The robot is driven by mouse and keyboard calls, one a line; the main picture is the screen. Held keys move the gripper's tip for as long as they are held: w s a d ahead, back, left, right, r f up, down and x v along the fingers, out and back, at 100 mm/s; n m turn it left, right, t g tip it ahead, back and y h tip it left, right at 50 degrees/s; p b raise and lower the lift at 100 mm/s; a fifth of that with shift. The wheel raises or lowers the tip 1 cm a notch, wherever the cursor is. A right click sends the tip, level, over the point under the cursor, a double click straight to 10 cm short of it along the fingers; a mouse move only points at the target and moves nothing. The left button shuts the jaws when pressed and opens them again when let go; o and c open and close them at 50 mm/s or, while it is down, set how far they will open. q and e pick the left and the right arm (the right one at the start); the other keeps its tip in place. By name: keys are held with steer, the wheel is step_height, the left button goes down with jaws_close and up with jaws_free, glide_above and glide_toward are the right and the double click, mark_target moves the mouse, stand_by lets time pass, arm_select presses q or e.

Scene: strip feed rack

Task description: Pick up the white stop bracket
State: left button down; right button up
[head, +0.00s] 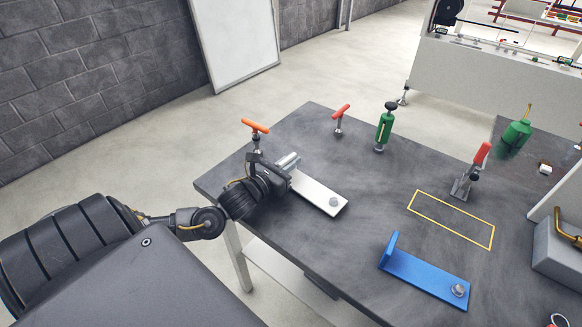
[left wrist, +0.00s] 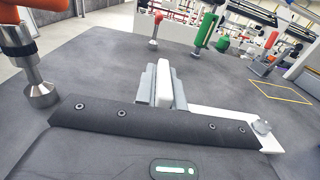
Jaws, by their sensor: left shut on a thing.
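The white stop bracket (head: 318,193) is on the left part of the dark table, its flat plate with a round bolt pointing toward the right front. It also shows in the left wrist view (left wrist: 220,123), where its upright white end stands between the grey fingers. My left gripper (head: 288,162) is shut on that upright end; the gripper in the left wrist view (left wrist: 165,85) hides part of the plate. I cannot tell whether the plate is touching the table. My right gripper is not in view.
A blue bracket (head: 425,278) lies at the front right. A yellow outline (head: 450,219) is empty on the table (head: 300,250). An orange-handled tool (head: 255,126) stands close behind my left gripper. A red-handled tool (head: 340,118), a green tool (head: 384,128) and a red-handled clamp (head: 471,172) stand farther back.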

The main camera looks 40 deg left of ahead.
mark_target(290, 156)
arm_select(q)
steer(key=r, duration=0.2)
steer(key=s+r, duration=0.1)
steer(key=shift+d+r, duration=0.2)
steer(key=shift+d, duration=0.2)
steer(key=s+d+r+p, duration=0.7)
steer(key=s+r+p, duration=0.1)
steer(key=s, duration=0.2)
steer(key=shift+s+d+r, duration=0.15)
steer(key=shift+s+r, duration=0.05)
steer(key=shift+r, duration=0.1)
